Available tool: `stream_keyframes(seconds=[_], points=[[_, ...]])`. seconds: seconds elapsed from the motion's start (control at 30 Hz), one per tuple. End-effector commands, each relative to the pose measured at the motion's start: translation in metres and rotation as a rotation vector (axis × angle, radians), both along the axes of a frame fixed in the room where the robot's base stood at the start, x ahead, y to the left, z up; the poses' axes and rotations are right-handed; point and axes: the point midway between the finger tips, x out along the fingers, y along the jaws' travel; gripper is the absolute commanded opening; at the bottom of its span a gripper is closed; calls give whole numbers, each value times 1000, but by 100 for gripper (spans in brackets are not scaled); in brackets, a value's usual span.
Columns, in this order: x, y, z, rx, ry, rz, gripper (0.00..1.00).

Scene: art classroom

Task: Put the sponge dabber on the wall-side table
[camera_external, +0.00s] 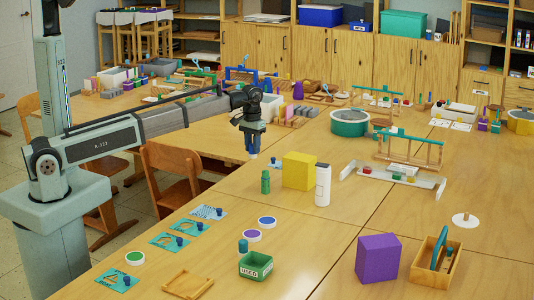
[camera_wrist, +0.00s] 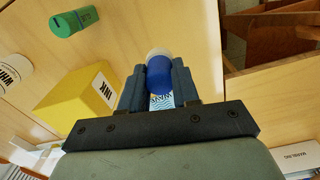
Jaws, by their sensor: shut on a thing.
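My gripper (camera_external: 252,145) hangs above the near table, left of the yellow box. In the wrist view my gripper (camera_wrist: 158,78) is shut on a blue cylinder with a pale rounded end, which looks like the sponge dabber (camera_wrist: 159,74). In the external view only a small blue and pale end of the dabber (camera_external: 252,156) shows below the fingers. It is clear of the tabletop as far as I can tell. Tables with craft items stretch back toward the wooden wall cabinets; I cannot tell for certain which is the wall-side table.
A yellow box (camera_external: 299,170), green bottle (camera_external: 265,182) and white bottle (camera_external: 322,186) stand close by on the near table (camera_external: 330,235). A wooden chair (camera_external: 174,168) is at its left edge. Cards, a green tub (camera_external: 256,266) and a purple box (camera_external: 378,258) are nearer.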

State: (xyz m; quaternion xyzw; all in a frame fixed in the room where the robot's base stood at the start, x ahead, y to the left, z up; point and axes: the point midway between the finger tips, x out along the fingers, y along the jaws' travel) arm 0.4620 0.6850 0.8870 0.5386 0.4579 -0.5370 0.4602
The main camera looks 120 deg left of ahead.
Motion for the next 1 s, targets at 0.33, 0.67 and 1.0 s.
stream_keyframes(seconds=[0.33, 0.67, 1.0], points=[[0, 1, 22, 2, -1, 0, 2], [15, -18, 56, 0, 0, -27, 2], [73, -95, 57, 1, 0, -141, 2]])
